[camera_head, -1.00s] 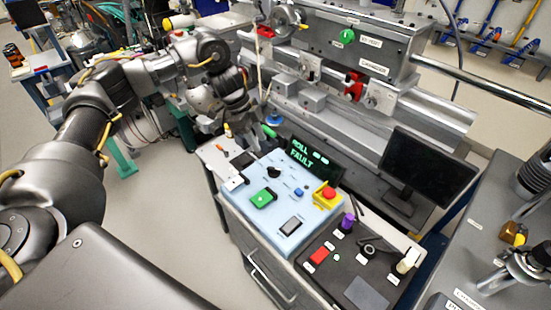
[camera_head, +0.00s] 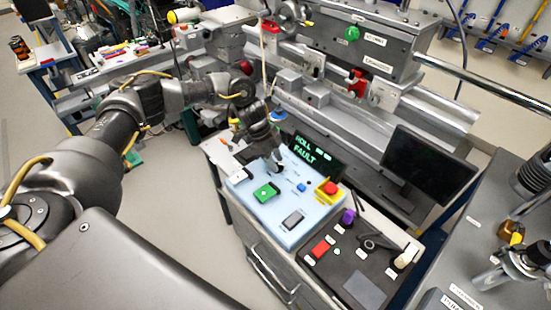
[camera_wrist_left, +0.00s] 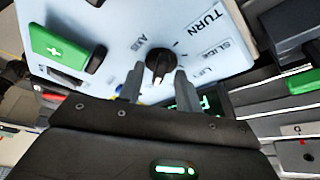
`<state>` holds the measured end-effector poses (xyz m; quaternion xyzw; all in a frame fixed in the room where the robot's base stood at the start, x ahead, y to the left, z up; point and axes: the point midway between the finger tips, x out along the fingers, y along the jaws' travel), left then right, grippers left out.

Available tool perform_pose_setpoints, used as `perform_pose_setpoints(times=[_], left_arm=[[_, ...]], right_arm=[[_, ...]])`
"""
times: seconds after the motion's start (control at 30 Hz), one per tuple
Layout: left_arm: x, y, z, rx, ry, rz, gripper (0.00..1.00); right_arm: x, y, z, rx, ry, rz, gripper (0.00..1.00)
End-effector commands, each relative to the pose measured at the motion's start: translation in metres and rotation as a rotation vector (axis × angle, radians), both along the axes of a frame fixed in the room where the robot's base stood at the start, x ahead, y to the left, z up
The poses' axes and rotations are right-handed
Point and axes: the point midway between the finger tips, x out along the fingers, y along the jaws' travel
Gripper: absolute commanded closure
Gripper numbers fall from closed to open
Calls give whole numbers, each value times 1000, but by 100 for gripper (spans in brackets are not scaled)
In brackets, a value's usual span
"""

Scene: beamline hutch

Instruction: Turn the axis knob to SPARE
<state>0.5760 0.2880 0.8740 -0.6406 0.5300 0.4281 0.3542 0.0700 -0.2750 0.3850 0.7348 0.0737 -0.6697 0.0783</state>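The axis knob (camera_wrist_left: 159,64) is a small black knob on the pale blue control panel (camera_wrist_left: 120,18). A white mark on it points toward my gripper's side. In the wrist view, AXIS is printed left of it and TURN, SLIDE and LIFT to its right; I cannot read SPARE. My left gripper (camera_wrist_left: 158,78) is open, one finger on each side of the knob, with gaps visible. In the head view the left gripper (camera_head: 278,168) is over the panel (camera_head: 264,212) and largely hides the knob. My right gripper is not in view.
The panel also carries a green rocker (camera_head: 266,192) and a red emergency button (camera_head: 328,188). A screen (camera_head: 306,152) behind reads ROLL FAULT. A black panel (camera_head: 345,270) with a purple knob (camera_head: 348,216) stands nearer right. A dark monitor (camera_head: 428,165) is at right.

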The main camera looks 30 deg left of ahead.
Motion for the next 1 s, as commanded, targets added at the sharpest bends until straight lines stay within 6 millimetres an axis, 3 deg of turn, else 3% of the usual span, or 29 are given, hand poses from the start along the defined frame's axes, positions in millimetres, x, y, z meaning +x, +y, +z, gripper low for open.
perform_pose_setpoints(times=[0.23, 0.5, 1.0], left_arm=[[0, 0, -1, 0, 0, 0, 67], [0, 0, 0, 0, 0, 0, 100], [2, 0, -2, -1, 0, -115, 100]], right_arm=[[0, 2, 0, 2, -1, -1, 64], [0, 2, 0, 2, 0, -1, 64], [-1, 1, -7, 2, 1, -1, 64]])
